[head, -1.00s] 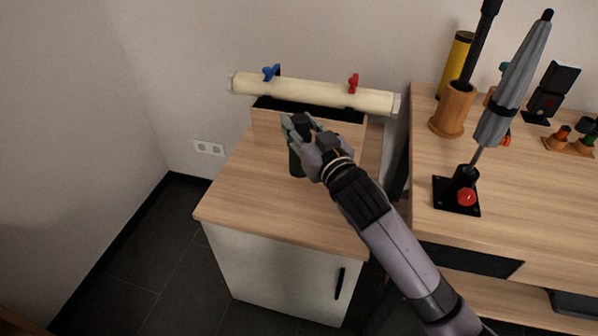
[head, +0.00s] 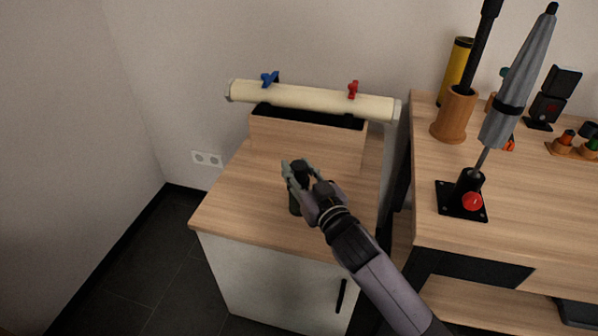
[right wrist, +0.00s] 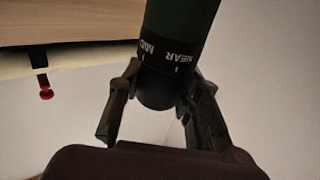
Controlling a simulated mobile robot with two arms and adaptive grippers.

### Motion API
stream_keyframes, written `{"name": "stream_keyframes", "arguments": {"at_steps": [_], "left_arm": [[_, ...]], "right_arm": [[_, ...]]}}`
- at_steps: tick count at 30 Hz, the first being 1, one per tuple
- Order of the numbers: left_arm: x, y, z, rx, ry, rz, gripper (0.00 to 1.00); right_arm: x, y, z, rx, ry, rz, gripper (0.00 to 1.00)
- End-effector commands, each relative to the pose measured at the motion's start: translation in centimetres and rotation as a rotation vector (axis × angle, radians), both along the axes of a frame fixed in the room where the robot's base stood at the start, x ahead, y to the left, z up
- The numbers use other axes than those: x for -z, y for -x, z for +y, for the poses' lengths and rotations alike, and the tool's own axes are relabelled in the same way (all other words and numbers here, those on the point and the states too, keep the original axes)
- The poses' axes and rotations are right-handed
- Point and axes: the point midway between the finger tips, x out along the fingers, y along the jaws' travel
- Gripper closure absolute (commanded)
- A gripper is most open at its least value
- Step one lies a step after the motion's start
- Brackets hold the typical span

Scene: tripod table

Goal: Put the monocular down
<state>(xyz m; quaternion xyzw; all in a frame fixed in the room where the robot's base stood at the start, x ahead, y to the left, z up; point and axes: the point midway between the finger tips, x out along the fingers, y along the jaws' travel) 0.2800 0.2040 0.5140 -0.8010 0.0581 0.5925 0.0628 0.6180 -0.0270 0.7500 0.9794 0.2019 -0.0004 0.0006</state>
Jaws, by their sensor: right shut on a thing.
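The monocular is a dark green cylinder with a black end; its lower part (head: 295,205) shows below my right gripper (head: 301,178) in the head view. My right gripper is shut on it near its top end, over the wooden top of the low cabinet (head: 235,205). The monocular looks about upright. I cannot tell whether its bottom touches the cabinet top. In the right wrist view the monocular (right wrist: 178,50) has a black ring with white "NEAR" lettering between the fingers (right wrist: 160,100). My left gripper is not in view.
On the right, a workbench (head: 450,225) carries a folded grey umbrella (head: 507,105) on a stand. The cabinet's front left top is clear.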

Motion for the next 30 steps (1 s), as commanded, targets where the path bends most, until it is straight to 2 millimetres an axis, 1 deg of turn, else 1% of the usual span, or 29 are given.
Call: {"name": "stream_keyframes", "arguments": {"at_steps": [2, 6, 7, 15, 16, 26, 28, 30], "left_arm": [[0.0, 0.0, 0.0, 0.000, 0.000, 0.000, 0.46], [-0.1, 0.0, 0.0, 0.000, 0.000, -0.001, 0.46], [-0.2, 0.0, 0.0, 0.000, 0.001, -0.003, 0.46], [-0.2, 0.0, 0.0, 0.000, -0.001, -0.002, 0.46], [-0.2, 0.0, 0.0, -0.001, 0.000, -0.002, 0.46], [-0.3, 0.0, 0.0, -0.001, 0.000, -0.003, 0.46], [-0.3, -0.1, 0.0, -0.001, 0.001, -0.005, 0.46], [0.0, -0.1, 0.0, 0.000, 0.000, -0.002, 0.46]], "right_arm": [[-0.2, 0.0, 0.0, 0.000, -0.001, -0.003, 1.00], [0.0, 0.0, 0.0, 0.000, -0.002, -0.002, 1.00], [0.2, 0.0, 0.0, 0.000, -0.001, 0.000, 0.68], [0.1, 0.0, 0.0, 0.000, -0.001, 0.000, 0.50], [0.1, 0.0, 0.0, 0.000, -0.001, 0.000, 0.48], [-0.1, 0.0, 0.0, 0.000, 0.000, -0.001, 0.48], [-0.1, 0.4, -0.2, 0.000, -0.001, 0.001, 0.48], [-0.1, 1.3, -0.5, 0.000, -0.001, 0.003, 0.48]]}}
